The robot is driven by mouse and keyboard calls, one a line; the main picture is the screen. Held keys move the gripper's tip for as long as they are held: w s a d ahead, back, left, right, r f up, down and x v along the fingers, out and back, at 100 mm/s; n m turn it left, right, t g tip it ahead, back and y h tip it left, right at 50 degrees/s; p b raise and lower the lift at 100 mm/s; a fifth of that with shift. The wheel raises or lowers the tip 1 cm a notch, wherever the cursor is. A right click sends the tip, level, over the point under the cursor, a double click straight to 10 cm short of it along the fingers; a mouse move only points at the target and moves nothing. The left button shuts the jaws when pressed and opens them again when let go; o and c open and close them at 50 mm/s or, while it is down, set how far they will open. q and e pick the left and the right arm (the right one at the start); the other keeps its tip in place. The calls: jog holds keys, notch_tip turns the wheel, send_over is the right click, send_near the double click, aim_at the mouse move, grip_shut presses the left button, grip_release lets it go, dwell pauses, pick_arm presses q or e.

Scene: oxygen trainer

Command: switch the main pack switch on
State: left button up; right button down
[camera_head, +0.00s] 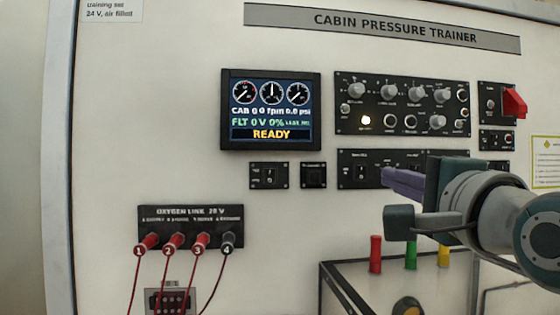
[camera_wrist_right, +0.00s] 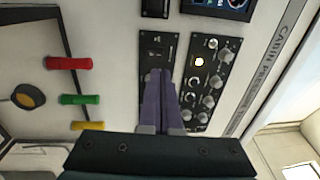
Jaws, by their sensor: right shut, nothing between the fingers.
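The lower switch panel (camera_head: 408,160) sits under the knob panel and carries a toggle (camera_head: 361,172) at its left end. Its labels are too small to read, so I cannot tell which switch is the main pack switch. My right gripper (camera_head: 386,178) is shut and empty, its purple fingers in front of this panel, just right of that toggle. In the right wrist view the fingertips (camera_wrist_right: 160,73) overlap the lower switch panel (camera_wrist_right: 152,42); contact cannot be told. The gripper and arm hide the panel's right part. My left gripper is not in view.
The display (camera_head: 271,110) reads READY. The knob panel (camera_head: 345,126) has one lit lamp. Two small switch panels (camera_head: 269,176) (camera_head: 314,175) lie left of the gripper. A red guard (camera_head: 514,102) is at right. Oxygen link plugs (camera_head: 190,213) and red, green and yellow handles (camera_head: 411,252) are below.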

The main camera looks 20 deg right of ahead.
aim_at(362, 168)
jog(key=p+x, duration=0.2)
jog(key=x, duration=0.4)
jog(key=shift+r, duration=0.15)
jog(key=shift+x, duration=0.75)
